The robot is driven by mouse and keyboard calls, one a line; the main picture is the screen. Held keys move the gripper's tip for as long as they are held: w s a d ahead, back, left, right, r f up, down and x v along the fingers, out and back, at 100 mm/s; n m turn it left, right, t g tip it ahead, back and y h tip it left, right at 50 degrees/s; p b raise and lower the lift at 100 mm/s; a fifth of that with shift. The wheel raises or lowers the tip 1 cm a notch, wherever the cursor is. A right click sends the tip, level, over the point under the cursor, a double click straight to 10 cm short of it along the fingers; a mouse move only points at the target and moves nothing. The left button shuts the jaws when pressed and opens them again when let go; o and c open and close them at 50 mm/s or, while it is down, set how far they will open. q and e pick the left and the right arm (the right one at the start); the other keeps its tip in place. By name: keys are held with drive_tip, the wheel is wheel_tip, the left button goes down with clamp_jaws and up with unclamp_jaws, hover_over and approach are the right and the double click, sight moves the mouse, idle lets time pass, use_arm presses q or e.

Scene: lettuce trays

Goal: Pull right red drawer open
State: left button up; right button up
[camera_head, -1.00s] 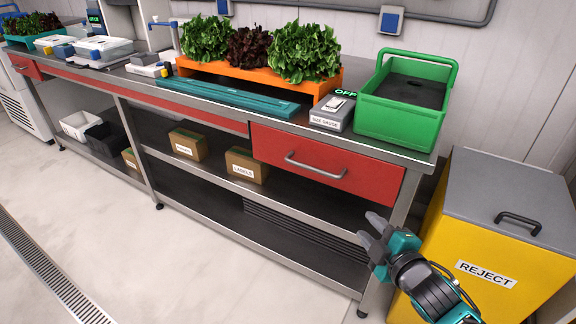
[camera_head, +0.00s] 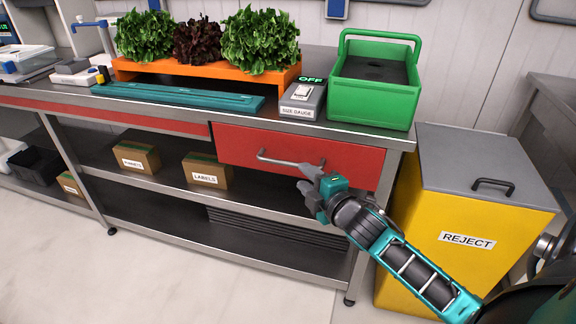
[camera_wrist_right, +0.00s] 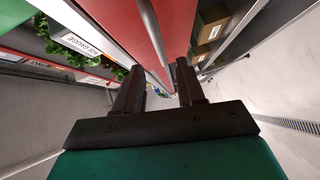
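The right red drawer (camera_head: 240,145) sits under the right end of the steel counter; its front looks flush with the frame. In the right wrist view, the two dark fingers of my right gripper (camera_wrist_right: 160,78) are apart. The handle (camera_wrist_right: 153,28) runs in line with the gap between them, beside the red drawer front (camera_wrist_right: 178,25). I cannot tell whether the fingers touch the handle. My left gripper is not in view.
A yellow reject bin (camera_head: 455,230) stands right of the counter, behind my right arm. A green crate (camera_head: 370,105) and a size gauge (camera_head: 302,100) stand on the counter above the drawer. Boxes (camera_head: 207,172) sit on the shelf below. The floor in front is clear.

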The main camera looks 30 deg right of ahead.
sight(291, 165)
drive_tip(key=w, duration=0.2)
drive_tip(key=w+b, duration=0.1)
drive_tip(key=w, duration=0.2)
drive_tip(key=w+f+b, duration=0.1)
drive_tip(key=w, duration=0.2)
drive_tip(key=shift+w+d+f, duration=0.1)
drive_tip(key=shift+w+d, duration=0.15)
drive_tip(key=shift+c, duration=0.5)
drive_tip(key=shift+c, duration=0.8)
clamp_jaws()
